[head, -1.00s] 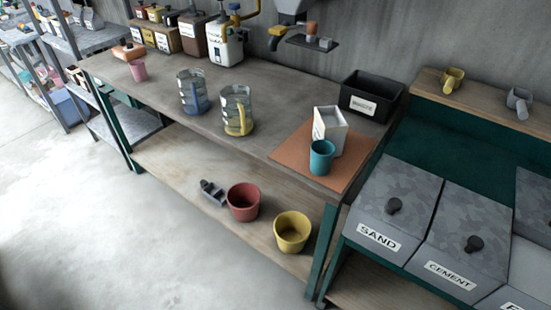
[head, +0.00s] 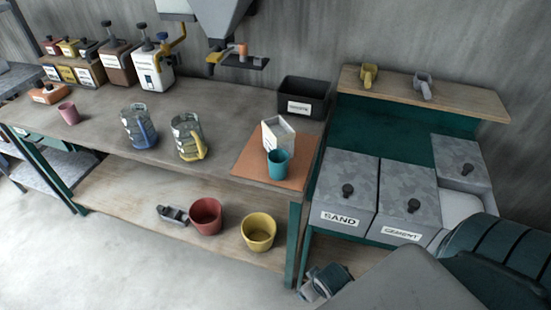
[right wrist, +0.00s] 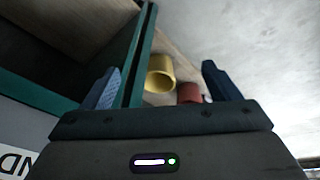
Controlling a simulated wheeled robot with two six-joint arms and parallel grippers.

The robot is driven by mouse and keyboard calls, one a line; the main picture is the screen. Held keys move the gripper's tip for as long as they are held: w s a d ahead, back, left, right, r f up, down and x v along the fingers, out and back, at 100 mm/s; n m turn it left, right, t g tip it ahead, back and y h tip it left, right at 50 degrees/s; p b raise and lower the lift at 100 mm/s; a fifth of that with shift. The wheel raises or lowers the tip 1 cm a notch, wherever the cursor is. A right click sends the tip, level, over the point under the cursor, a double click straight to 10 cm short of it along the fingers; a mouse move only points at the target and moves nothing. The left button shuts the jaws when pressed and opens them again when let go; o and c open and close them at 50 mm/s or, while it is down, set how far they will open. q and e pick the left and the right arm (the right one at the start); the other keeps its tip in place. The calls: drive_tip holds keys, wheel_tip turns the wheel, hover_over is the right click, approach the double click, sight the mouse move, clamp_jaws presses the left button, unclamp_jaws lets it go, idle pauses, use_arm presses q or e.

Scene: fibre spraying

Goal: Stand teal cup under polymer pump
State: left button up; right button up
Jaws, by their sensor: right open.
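The teal cup (head: 278,163) stands upright on an orange-brown mat (head: 245,165) at the workbench's right end, in front of a white open-topped container (head: 279,134). A white pump dispenser (head: 152,70) stands at the back left of the bench; its label is too small to read, so I cannot confirm it is the polymer pump. My right gripper (head: 318,285) is low in front of the benches, below and right of the cup. In the right wrist view (right wrist: 160,68) its fingers are apart and empty, with the cup not visible. My left gripper is not in view.
Two clear jugs, with blue (head: 138,127) and yellow (head: 188,137) handles, and a pink cup (head: 68,113) stand on the bench. A black bin (head: 303,97) is behind the mat. Red (head: 206,216) and yellow (head: 258,232) buckets sit on the lower shelf. Sand and cement bins (head: 343,190) stand right.

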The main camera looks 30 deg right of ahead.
wheel_tip(320, 180, up, 12)
drive_tip(key=w+d+t+p, duration=0.1)
drive_tip(key=w+t+p, duration=0.1)
drive_tip(key=w, duration=0.1)
drive_tip(key=n+t+y+p, duration=0.25)
drive_tip(key=t+y, duration=0.25)
drive_tip(key=t, duration=0.3)
approach(286, 161)
drive_tip(key=shift+b+x, duration=1.4)
drive_tip(key=shift+x, duration=3.95)
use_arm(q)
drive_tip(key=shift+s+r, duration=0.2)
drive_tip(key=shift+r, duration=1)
use_arm(e)
drive_tip(key=shift+r, duration=0.1)
drive_tip(key=c, duration=1.1)
drive_tip(key=shift+o, duration=0.2)
